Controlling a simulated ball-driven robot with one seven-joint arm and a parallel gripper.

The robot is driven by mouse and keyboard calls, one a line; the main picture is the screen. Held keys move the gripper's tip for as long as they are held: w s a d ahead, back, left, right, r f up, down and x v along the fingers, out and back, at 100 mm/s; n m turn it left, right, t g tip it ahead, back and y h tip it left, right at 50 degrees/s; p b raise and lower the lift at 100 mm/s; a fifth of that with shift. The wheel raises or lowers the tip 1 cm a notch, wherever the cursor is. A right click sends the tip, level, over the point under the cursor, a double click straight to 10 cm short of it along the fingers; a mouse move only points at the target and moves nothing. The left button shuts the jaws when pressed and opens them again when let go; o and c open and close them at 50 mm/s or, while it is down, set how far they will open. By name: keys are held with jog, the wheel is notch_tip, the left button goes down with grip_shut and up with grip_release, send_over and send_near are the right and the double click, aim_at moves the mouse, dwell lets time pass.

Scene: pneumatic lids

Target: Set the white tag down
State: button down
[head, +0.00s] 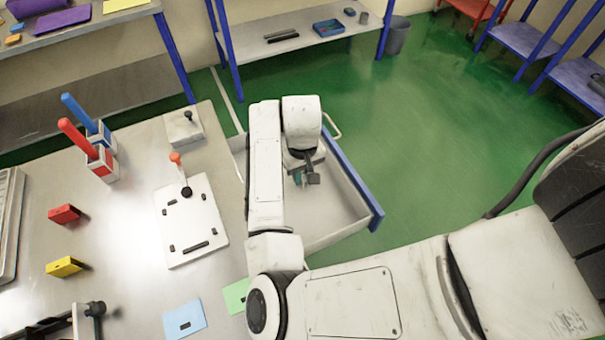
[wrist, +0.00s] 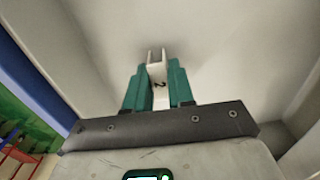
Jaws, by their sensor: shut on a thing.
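My gripper (wrist: 158,70) has its teal fingers closed on the white tag (wrist: 158,86), a small pale piece with a dark mark like a "2" and a forked far end. In the head view my gripper (head: 299,179) is inside the open white drawer (head: 338,215), which has a blue front edge. The drawer's pale floor and walls fill most of the wrist view (wrist: 235,50). I cannot tell whether the tag touches the drawer floor. The tag cannot be made out in the head view.
The metal table (head: 130,225) holds a white plate with a red-tipped lever (head: 195,225), a red block (head: 64,214), a yellow block (head: 64,266), blue and green cards (head: 185,320), and red and blue handles in holders (head: 103,165). The drawer floor right of my gripper looks clear.

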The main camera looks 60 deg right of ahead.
aim_at(303, 174)
jog(key=shift+f, duration=0.5)
jog(key=c, duration=1)
grip_release()
jog(key=shift+f, duration=0.1)
notch_tip(303, 174, up, 12)
jog(key=shift+r, duration=0.15)
